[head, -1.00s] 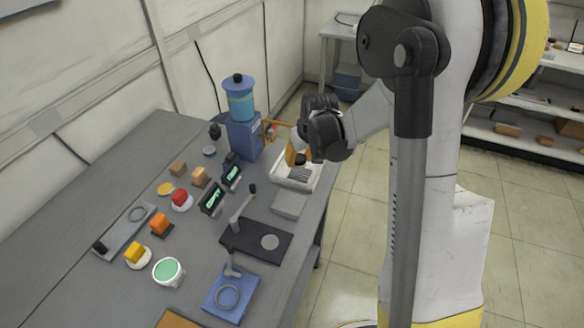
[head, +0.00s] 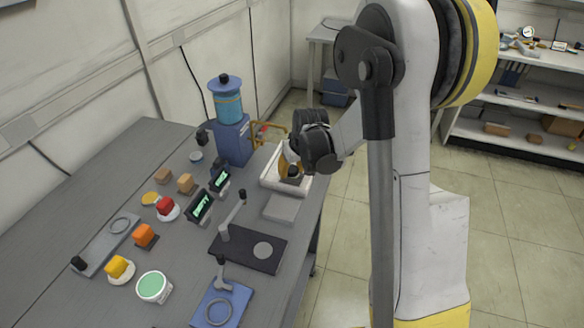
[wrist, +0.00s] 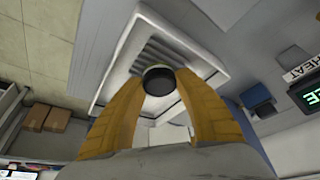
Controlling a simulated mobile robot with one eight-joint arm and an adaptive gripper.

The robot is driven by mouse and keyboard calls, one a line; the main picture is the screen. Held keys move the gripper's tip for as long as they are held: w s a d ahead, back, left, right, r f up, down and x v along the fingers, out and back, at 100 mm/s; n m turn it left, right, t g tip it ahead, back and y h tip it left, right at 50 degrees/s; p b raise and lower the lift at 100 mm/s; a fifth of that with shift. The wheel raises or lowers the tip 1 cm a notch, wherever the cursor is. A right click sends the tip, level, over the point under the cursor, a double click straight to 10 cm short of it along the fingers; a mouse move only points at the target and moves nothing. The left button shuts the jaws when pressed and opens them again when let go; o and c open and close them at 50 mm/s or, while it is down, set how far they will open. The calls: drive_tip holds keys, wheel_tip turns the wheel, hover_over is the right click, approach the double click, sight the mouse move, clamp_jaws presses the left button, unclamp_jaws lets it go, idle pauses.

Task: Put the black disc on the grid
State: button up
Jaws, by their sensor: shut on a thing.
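My gripper (head: 289,166), with yellow-orange fingers, is shut on the black disc (head: 293,172) over the white tray at the back right of the table. The grid of grey slats (wrist: 166,55) lies inside the white tray (wrist: 212,62), just beyond the disc in the wrist view. The disc hides part of the grid. I cannot tell whether the disc touches the slats.
A blue dispenser (head: 233,140) stands left of the tray, near two small green displays (head: 201,206). A flat grey plate (head: 282,208) and a dark board (head: 235,252) lie in front of the tray. Several coloured blocks and buttons stand further left.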

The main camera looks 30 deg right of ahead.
drive_tip(key=shift+f+b, duration=0.55)
drive_tip(key=shift+f, duration=0.3)
drive_tip(key=o, duration=1.3)
drive_tip(key=shift+c, duration=0.2)
drive_tip(key=shift+r, duration=0.1)
drive_tip(key=v, duration=1.2)
drive_tip(key=s+a+r+t, duration=0.1)
drive_tip(key=s+a+r, duration=0.2)
drive_tip(key=s+a, duration=0.3)
drive_tip(key=s+a+r+t, duration=0.1)
drive_tip(key=s+a+r, duration=0.2)
drive_tip(key=s, duration=1.1)
drive_tip(key=a, duration=0.3)
drive_tip(key=shift+a+r+t, duration=0.15)
drive_tip(key=shift+r+t, duration=0.05)
drive_tip(key=shift+t, duration=0.2)
